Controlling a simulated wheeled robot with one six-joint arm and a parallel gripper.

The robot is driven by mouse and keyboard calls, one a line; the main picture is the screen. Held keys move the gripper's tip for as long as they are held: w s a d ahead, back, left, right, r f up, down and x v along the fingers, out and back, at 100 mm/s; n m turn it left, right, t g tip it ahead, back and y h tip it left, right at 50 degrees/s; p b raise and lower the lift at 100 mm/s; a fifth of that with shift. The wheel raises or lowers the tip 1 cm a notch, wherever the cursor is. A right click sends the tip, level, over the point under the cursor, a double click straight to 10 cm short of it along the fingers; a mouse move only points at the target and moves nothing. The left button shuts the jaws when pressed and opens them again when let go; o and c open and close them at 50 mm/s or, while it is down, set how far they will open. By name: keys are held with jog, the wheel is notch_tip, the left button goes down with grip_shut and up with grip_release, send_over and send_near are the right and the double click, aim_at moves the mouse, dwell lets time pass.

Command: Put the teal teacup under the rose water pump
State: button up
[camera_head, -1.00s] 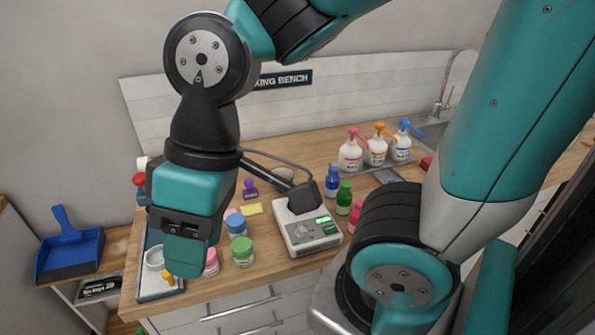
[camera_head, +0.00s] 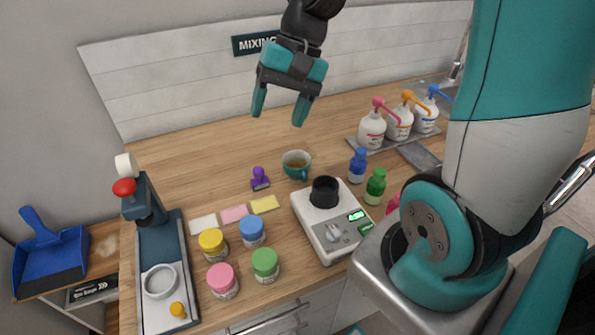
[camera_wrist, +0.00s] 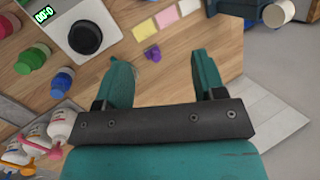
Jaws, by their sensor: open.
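The teal teacup (camera_head: 297,163) stands upright on the wooden counter behind the white scale, with dark amber-looking contents. My gripper (camera_head: 279,113) is open and empty, above and behind the teacup with its fingers pointing down. In the wrist view my gripper (camera_wrist: 160,65) has its two teal fingers apart with nothing between them. I cannot make out the teacup there. The pink-topped pump bottle (camera_head: 372,128) stands leftmost of three white pump bottles on a grey tray at the back right. Its label is too small to read.
The scale (camera_head: 320,238) with a black cup stands in front of the teacup. A purple stamp (camera_head: 260,178) is left of it; blue (camera_head: 357,166) and green (camera_head: 376,186) bottles are right. Several coloured jars and a press stand front left. The counter's back left is clear.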

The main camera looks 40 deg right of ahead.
jog(key=w+d+f+m, duration=0.2)
jog(key=d+f+m, duration=0.3)
jog(key=d, duration=0.5)
jog(key=m+t+y+b, duration=0.1)
jog(key=m+b, duration=0.1)
jog(key=m, duration=0.4)
send_near(307, 168)
jog(key=x, duration=0.1)
jog(key=p+x, duration=0.1)
jog(key=x, duration=0.2)
jog(key=shift+s+f, duration=0.1)
jog(key=shift+s, duration=0.2)
jog(key=shift+w+p+x, duration=0.15)
jog(key=shift+p+x, duration=0.3)
jog(key=shift+x, duration=1.1)
jog(key=shift+w+p+x, duration=0.15)
jog(key=shift+p+x, duration=0.3)
jog(key=shift+x, duration=1.1)
jog(key=shift+m, duration=0.3)
jog(key=shift+c, duration=0.2)
jog(key=c, duration=1.1)
jog(key=shift+r, duration=0.25)
